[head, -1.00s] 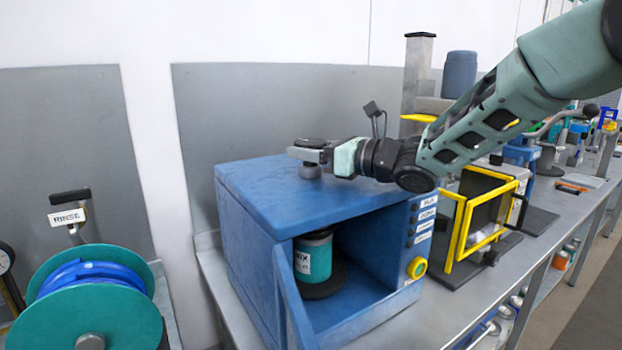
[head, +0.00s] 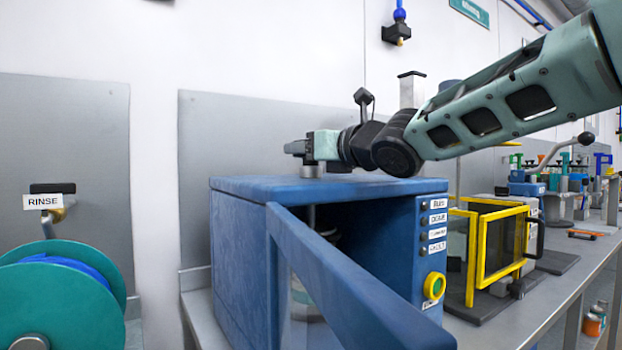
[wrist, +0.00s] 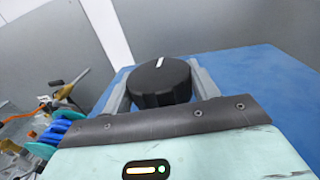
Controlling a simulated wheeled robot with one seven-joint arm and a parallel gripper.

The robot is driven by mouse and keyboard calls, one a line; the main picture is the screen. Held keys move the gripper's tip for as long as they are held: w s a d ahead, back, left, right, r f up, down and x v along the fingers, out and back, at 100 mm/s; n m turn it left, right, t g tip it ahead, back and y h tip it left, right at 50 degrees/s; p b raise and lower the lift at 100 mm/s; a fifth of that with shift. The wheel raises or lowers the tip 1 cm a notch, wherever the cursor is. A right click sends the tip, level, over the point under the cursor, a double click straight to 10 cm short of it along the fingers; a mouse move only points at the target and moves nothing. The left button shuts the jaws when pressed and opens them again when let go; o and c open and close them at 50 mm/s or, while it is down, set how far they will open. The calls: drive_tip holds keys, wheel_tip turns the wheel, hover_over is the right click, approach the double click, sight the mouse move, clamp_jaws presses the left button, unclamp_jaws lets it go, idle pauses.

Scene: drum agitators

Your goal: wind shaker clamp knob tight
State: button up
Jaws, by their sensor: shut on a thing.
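The clamp knob (wrist: 160,84) is round and black with a white pointer line, and it stands above the blue top of the shaker (head: 345,189). My gripper (wrist: 162,88) has a finger on each side of the knob and is shut on it. In the head view my gripper (head: 299,148) reaches in level from the right, just above the shaker's top. A grey collar (head: 312,170) shows below the fingers. Inside the shaker a clamp rod (head: 311,215) hangs down. The can below is mostly hidden behind the open door (head: 345,290).
A green button in a yellow ring (head: 434,286) is on the shaker's front panel. A yellow-framed box (head: 500,245) stands to the right on the bench. A teal hose reel (head: 62,300) under a RINSE sign (head: 43,201) is at the left.

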drive_tip(key=shift+s+a+f+m+t+h+b, duration=0.15)
drive_tip(key=shift+m+t+h+b, duration=0.25)
drive_tip(key=shift+b, duration=0.85)
drive_tip(key=shift+w+f+m+t+h+b, duration=0.1)
drive_tip(key=shift+f+m+t+h+b, duration=0.3)
drive_tip(key=shift+b, duration=0.85)
drive_tip(key=h+b, duration=0.1)
drive_tip(key=b, duration=0.1)
drive_tip(key=m+h+b, duration=0.1)
drive_tip(key=b, duration=0.1)
drive_tip(key=shift+d+r+t+b, duration=0.2)
drive_tip(key=shift+r+t+b, duration=0.1)
drive_tip(key=shift+r+t, duration=0.1)
